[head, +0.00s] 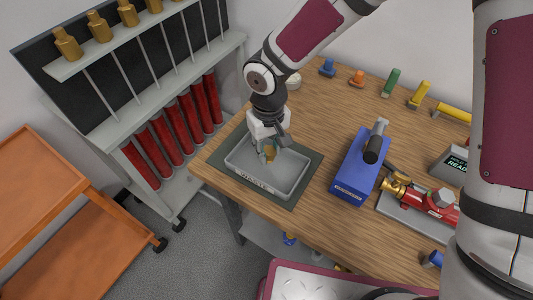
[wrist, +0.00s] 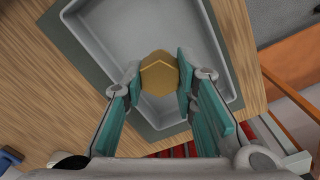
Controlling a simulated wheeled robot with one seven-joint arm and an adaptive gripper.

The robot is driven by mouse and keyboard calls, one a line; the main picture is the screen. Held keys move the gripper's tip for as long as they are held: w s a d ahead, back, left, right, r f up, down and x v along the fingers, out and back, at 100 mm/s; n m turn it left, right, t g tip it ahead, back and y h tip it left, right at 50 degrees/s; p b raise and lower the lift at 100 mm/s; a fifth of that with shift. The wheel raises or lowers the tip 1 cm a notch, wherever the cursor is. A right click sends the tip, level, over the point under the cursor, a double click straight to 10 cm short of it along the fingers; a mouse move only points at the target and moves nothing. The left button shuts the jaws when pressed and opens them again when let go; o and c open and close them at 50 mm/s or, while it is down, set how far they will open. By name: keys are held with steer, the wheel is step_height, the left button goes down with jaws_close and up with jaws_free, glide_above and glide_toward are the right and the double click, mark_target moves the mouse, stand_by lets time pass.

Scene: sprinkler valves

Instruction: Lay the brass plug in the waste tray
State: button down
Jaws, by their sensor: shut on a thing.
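The brass plug (wrist: 159,74) is a gold hexagonal piece held between my gripper's two teal fingers in the wrist view. In the head view the plug (head: 270,153) shows as a small gold shape below the fingers. My gripper (head: 268,150) is shut on it, over the inside of the waste tray. The waste tray (head: 256,184) is a grey shallow tray marked WASTE, on a dark mat on the wooden bench. The tray (wrist: 83,38) surrounds the plug in the wrist view. I cannot tell whether the plug touches the tray floor.
A blue block device (head: 352,180) stands to the right of the tray. A red valve with brass end (head: 425,198) lies farther right. Coloured pieces line the back of the bench. A rack with red cylinders (head: 170,139) stands left, an orange cart (head: 50,200) beyond it.

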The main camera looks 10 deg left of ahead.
mark_target(267, 147)
steer(key=shift+w+a+f+p, duration=0.15)
steer(key=shift+w+f, duration=0.05)
steer(key=shift+f, duration=0.7)
steer(key=shift+w+a+f+p, duration=0.15)
steer(key=shift+f, duration=0.7)
steer(key=shift+f, duration=0.2)
steer(key=c, duration=1.3)
jaws_free()
step_height(267, 147, up, 12)
steer(key=shift+r, duration=0.2)
